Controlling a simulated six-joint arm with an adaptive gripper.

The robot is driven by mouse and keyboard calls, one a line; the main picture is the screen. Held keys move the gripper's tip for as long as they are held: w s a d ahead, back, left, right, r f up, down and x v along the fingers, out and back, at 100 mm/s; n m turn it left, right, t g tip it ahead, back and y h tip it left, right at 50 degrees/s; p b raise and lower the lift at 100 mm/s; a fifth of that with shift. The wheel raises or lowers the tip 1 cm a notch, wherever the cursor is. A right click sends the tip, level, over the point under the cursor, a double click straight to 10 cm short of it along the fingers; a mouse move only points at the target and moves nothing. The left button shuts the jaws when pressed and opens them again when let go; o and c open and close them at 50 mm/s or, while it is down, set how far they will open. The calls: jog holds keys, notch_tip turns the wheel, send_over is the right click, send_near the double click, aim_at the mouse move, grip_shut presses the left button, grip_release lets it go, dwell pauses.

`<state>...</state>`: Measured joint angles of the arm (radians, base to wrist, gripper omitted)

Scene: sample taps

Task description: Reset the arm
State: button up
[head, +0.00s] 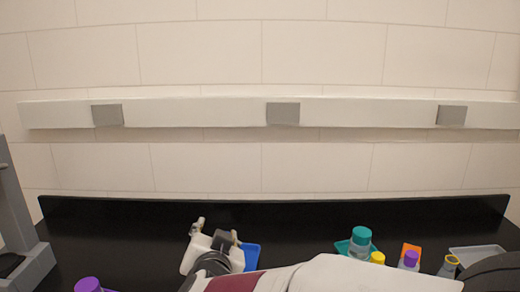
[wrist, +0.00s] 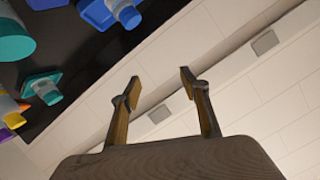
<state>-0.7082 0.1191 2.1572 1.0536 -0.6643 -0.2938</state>
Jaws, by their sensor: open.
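My gripper (wrist: 160,77) is open in the wrist view, its two fingers apart with nothing between them. Behind the fingertips are the pale tiled wall and the white rail with grey blocks. In the head view my arm reaches in from the lower right, and its end is low, left of the middle, above the black bench. The fingertips are hard to make out there. A blue tray (head: 251,256) is partly hidden behind the arm's end.
On the right of the black bench (head: 300,222) stand a teal-capped bottle (head: 361,240), a yellow-capped one (head: 377,258), a purple-capped one (head: 410,259) and a grey tray (head: 478,254). A purple cap (head: 88,284) is at lower left, beside a grey stand (head: 22,230).

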jog(key=s+d+r+n+g+y, duration=0.3)
jog(key=s+d+n, duration=0.1)
jog(key=s+d, duration=0.4)
jog(key=s+d+f+g+h, duration=0.2)
jog(key=s+d+f+g, duration=0.1)
jog(key=s+d, duration=0.6)
jog(key=s+d+f+g+h, duration=0.2)
jog(key=s+d+f, duration=0.4)
jog(key=s+d, duration=0.4)
jog(key=s+g, duration=0.1)
jog(key=s, duration=0.3)
jog(key=shift+f+h, duration=0.3)
jog(key=shift+h, duration=0.1)
